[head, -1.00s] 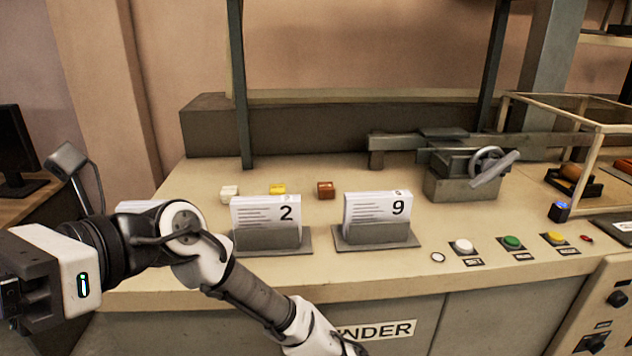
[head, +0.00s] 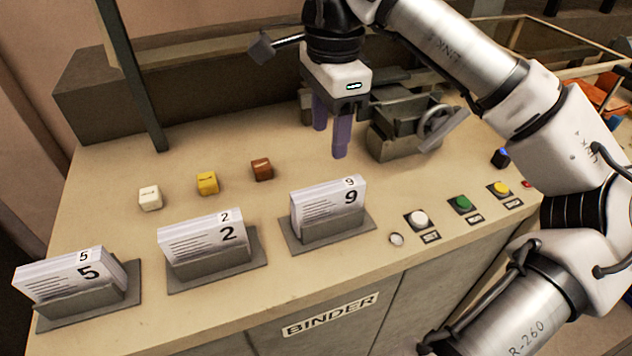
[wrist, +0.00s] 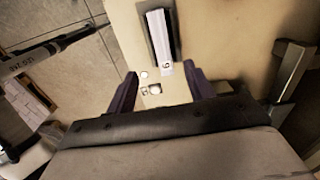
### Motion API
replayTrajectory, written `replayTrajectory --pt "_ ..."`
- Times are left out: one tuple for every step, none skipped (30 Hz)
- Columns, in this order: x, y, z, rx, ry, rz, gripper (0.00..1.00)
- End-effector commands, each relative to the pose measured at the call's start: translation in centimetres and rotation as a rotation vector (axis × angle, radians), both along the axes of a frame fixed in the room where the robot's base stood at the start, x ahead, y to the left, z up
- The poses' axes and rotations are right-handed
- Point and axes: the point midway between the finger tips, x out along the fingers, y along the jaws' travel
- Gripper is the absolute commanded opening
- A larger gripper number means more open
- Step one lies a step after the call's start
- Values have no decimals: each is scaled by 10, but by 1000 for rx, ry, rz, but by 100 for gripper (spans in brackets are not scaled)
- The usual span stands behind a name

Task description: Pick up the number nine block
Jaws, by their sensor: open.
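The number nine block (head: 328,208) is a white stack of pages marked 9, standing in a grey holder (head: 355,229) near the front of the counter. In the wrist view the block (wrist: 157,35) shows from above, ahead of the fingers, with its 9 end towards them. My gripper (head: 331,143) points down with its purple fingers apart and empty. In the head view it appears above and behind the block, not touching it. The fingers also show in the wrist view (wrist: 160,72).
Stacks marked 2 (head: 203,246) and 5 (head: 70,279) stand to the left in like holders. White (head: 150,198), yellow (head: 207,183) and brown (head: 262,169) small blocks lie behind. Push buttons (head: 460,204) line the front right.

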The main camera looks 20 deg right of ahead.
Motion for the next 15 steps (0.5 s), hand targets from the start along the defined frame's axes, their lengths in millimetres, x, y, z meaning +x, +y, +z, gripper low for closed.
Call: replayTrajectory --pt "-2 -5 -1 -12 5 -10 53" --pt "-2 -7 -3 -16 6 -12 53" --pt "-3 -8 -6 -19 8 -14 53" --pt "-3 -8 -10 -19 8 -14 53" --pt "-3 -8 -15 -18 8 -13 53" --pt "-3 -7 -21 -17 9 -13 53" --pt "-3 -7 -27 -17 9 -13 53" --pt "-3 -7 -33 -17 9 -12 53" --pt "-3 -7 -42 -16 8 -12 53" --pt "-3 -7 -48 -16 8 -12 53" --pt "-2 -7 -54 -16 7 -13 53" --pt "-2 -7 -62 -15 7 -13 53" --pt "-2 -7 -68 -15 7 -13 53" --pt "-2 -7 -73 -15 7 -13 53" --pt "-2 -7 -78 -15 7 -13 53"
